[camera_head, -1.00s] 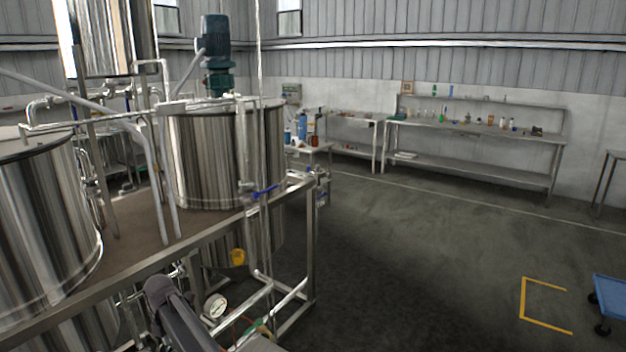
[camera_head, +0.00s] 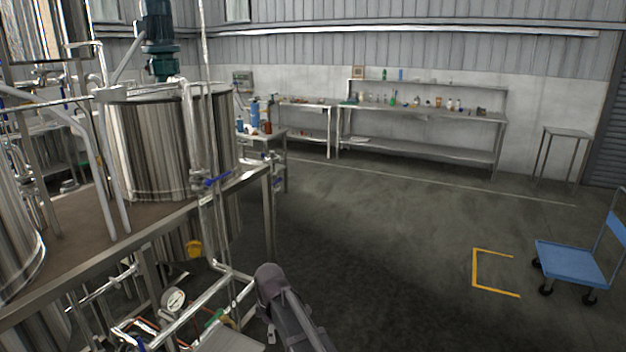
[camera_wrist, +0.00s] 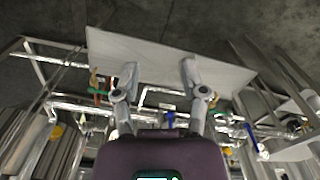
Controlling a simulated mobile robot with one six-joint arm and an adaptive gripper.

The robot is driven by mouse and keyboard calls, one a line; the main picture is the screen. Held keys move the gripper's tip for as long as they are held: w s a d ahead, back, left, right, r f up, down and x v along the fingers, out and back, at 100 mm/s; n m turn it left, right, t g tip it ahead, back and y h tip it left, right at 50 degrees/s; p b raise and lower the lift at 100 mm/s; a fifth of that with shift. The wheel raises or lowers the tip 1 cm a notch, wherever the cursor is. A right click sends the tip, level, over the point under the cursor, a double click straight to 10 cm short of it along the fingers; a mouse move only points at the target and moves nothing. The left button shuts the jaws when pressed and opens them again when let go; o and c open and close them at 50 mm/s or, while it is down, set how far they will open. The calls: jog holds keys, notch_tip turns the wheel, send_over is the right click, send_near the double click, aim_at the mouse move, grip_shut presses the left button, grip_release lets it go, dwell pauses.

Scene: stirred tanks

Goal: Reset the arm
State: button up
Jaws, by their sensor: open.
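My gripper (camera_wrist: 158,75) shows in the wrist view with its two fingers spread apart and nothing between them. A flat pale grey plate (camera_wrist: 150,55) lies beyond the fingertips; I cannot tell how far off it is. In the head view my arm rises at the bottom centre, beside the tank frame, and the gripper itself does not show there. A steel stirred tank (camera_head: 158,150) with a green motor (camera_head: 160,45) on top stands on the platform (camera_head: 75,215) at the left.
Pipes and a pressure gauge (camera_head: 174,299) sit low on the frame, close to my arm. A blue cart (camera_head: 572,263) stands at the right near a yellow floor marking (camera_head: 476,272). Workbenches (camera_head: 425,114) line the back wall. The middle of the floor is clear.

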jog(key=s+d+m, duration=0.3)
jog(key=d+m, duration=0.2)
jog(key=d, duration=0.4)
jog(key=s+d+f+m+b, duration=0.1)
jog(key=s+d+m, duration=0.3)
jog(key=d, duration=0.5)
jog(key=s+d+f+m+b, duration=0.1)
jog(key=s+d+m, duration=0.3)
jog(key=d+m, duration=0.3)
jog(key=d, duration=0.2)
jog(key=shift+d+m, duration=0.3)
jog(key=shift+d, duration=0.05)
jog(key=shift+s+f, duration=0.1)
jog(key=shift+s, duration=0.05)
